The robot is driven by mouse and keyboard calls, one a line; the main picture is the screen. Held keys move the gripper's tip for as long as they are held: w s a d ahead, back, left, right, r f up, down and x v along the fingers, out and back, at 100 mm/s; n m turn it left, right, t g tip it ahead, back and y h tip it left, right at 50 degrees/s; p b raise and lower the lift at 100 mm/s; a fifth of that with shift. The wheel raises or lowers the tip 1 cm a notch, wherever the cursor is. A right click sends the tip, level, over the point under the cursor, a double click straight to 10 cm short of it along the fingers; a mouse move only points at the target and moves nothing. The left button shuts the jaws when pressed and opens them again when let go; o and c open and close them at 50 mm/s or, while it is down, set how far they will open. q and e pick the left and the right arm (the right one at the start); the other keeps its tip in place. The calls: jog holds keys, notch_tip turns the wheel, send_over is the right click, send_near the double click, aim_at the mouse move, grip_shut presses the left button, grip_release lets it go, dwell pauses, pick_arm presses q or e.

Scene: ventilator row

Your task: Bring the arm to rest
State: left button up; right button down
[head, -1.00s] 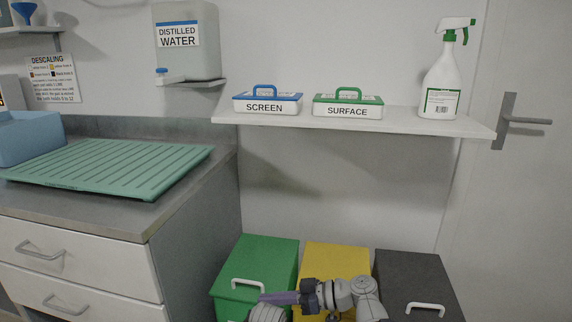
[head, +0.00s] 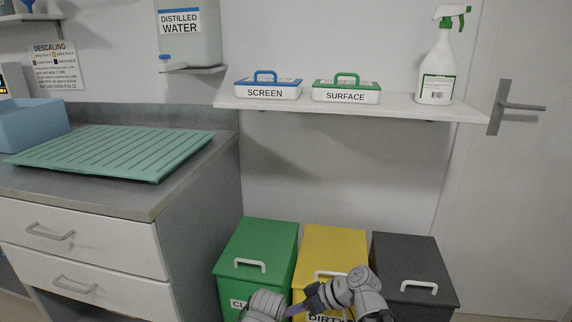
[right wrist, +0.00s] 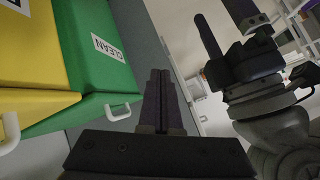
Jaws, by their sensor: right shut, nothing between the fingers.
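My right arm shows low in the head view, in front of the bins, bent with its gripper (head: 303,307) pointing left and down. In the right wrist view the right gripper's two dark fingers (right wrist: 161,88) lie together, shut and empty. They point along the floor beside the green bin (right wrist: 92,45) and touch nothing that I can see. My left gripper (right wrist: 217,14) stands at the right of the wrist view, its two fingers apart and nothing between them. In the head view only a grey left arm joint shows at the bottom edge; the left gripper is hidden there.
The green bin (head: 266,242), yellow bin (head: 335,245) and dark grey bin (head: 408,255) stand close beyond the arms, lids down. A drawer cabinet (head: 85,225) with a green ribbed mat (head: 115,152) is at left. A shelf (head: 400,108) hangs above the bins.

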jog(key=s+d+f+m+h, duration=0.2)
jog(key=d+f+m+h, duration=0.25)
jog(key=d, duration=0.35)
jog(key=s+d+f+m+h, duration=0.2)
jog(key=d+f+m+h, duration=0.3)
jog(key=d, duration=0.3)
jog(key=s+a+r+n+g+h, duration=0.15)
jog(key=s+a+n, duration=0.3)
jog(key=a, duration=0.55)
notch_tip(320, 180, up, 36)
jog(key=m+p, duration=0.1)
jog(key=p, duration=3.5)
jog(key=shift+s, duration=0.3)
jog(key=shift+f, duration=0.15)
